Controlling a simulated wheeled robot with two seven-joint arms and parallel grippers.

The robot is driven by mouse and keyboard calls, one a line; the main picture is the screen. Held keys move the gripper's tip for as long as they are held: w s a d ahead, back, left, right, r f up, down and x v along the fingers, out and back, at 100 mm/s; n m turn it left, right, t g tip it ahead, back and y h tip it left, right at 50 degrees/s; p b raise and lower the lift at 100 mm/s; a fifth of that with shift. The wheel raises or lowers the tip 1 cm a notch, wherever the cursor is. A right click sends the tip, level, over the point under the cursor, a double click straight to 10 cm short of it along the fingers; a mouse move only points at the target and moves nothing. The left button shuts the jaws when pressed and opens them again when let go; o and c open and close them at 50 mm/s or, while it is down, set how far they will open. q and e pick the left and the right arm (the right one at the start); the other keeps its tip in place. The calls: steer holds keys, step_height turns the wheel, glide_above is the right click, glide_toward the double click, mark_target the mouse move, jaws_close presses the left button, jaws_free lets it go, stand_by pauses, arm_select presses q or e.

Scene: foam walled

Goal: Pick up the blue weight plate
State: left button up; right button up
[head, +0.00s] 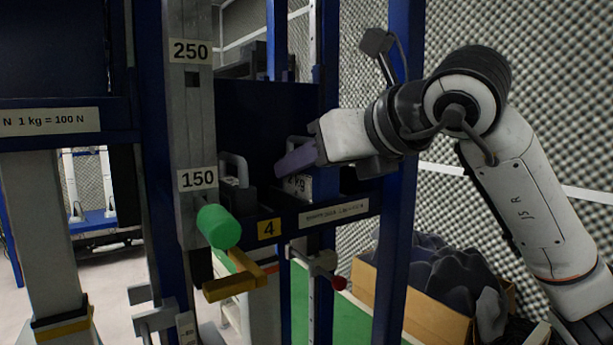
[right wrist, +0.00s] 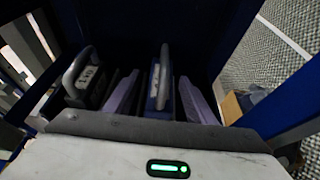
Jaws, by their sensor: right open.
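The blue weight plate (right wrist: 153,98) stands upright in the rack, its grey loop handle rising from its top, in the right wrist view. My right gripper (right wrist: 158,80) is open, with one purple finger on each side of the blue plate's handle and a gap on both sides. In the head view my right gripper (head: 297,158) reaches in from the right, above the labelled plate (head: 298,186), whose handle is mostly hidden behind the finger. I cannot tell whether the fingers touch anything. My left gripper is not in view.
A dark plate with a grey handle (right wrist: 85,78) stands left of the blue one. Blue posts (head: 398,200) frame the rack closely. A green cylinder (head: 219,227) sticks out in front. A cardboard box (head: 430,318) of dark foam stands below right.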

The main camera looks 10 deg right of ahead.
steer(key=shift+x, duration=0.8)
steer(key=shift+d, duration=0.1)
jaws_close()
stand_by(0.6)
